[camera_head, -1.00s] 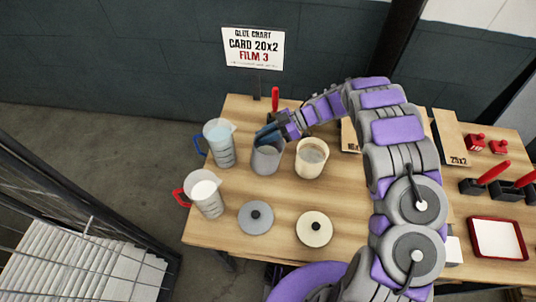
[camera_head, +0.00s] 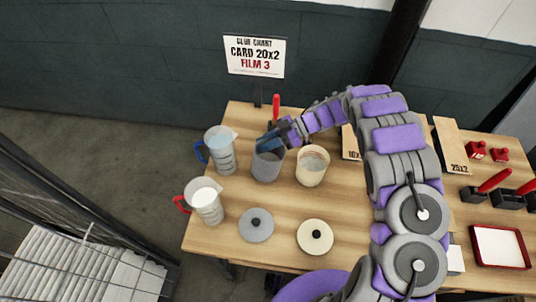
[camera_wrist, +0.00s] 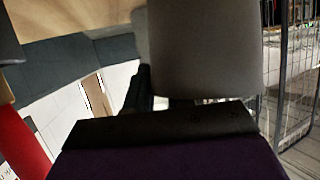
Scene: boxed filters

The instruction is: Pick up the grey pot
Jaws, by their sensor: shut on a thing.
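The grey pot (camera_head: 267,166) stands upright at the left part of the wooden table, between a measuring jug and a cream pot. My gripper (camera_head: 268,141) reaches it from the upper right and is shut on its rim. In the wrist view the grey pot (camera_wrist: 205,50) fills the upper middle, close against my gripper (camera_wrist: 160,100). The fingertips are partly hidden by the pot. I cannot tell whether the pot's base is clear of the table.
The cream pot (camera_head: 312,166) stands close on the right. A blue-handled jug (camera_head: 221,150) and a red-handled jug (camera_head: 205,200) stand left. A grey lid (camera_head: 256,225) and a cream lid (camera_head: 315,237) lie in front. A sign (camera_head: 254,57) rises behind. A wire cage (camera_head: 80,230) is lower left.

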